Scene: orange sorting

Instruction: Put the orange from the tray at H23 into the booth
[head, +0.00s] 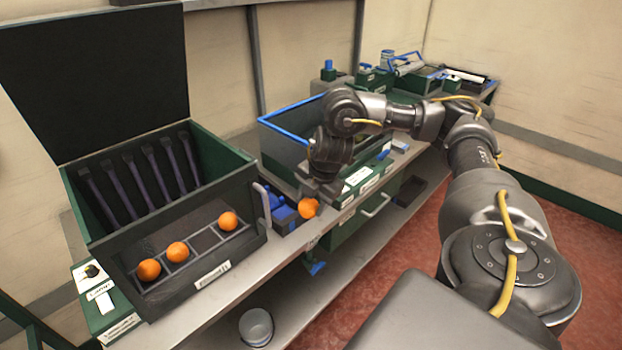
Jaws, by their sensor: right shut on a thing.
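My right gripper (316,192) is shut on an orange (308,208) and holds it above the bench edge, to the right of the booth. The booth (215,190) is a dark green box with its black lid raised and dark strips inside its open top. On the booth's front tray (205,241) several square cells show. Three oranges sit there: one at left (149,269), one beside it (177,252), one at right (228,221). A cell between the last two is empty. My left gripper is not in view. No label reading H23 is legible.
A green bin with a blue rim (290,124) stands behind my right gripper. Small blue items (280,212) lie between booth and bin. A grey cup (256,326) stands on the lower shelf. More green trays (415,78) stand at the bench's far end.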

